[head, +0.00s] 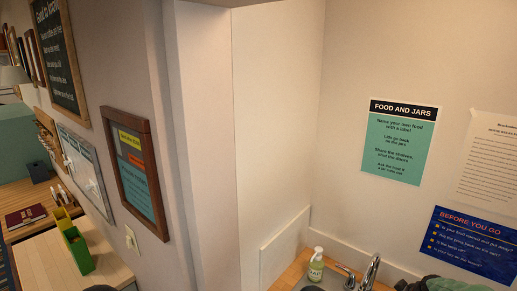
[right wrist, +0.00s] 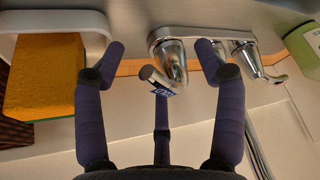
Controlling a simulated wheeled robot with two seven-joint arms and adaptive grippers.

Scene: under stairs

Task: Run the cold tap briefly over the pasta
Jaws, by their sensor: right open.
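The chrome tap (head: 371,270) stands at the sink (head: 330,280) at the bottom of the head view, with a lever to its left. In the right wrist view, the chrome tap fittings (right wrist: 172,58) fill the top middle, and a small lever end carries a blue tag (right wrist: 163,92) whose lettering I cannot read surely. My right gripper (right wrist: 161,50) is open, its dark fingers on either side of that lever. I cannot tell whether they touch it. The pasta is not visible. My left gripper is not in view.
A soap bottle (head: 316,267) stands left of the tap; a green bottle (right wrist: 305,45) shows at the right wrist view's upper right. A yellow sponge (right wrist: 42,75) sits in a white holder (right wrist: 92,38) at left. A wall and corner (head: 238,150) bound the sink's left.

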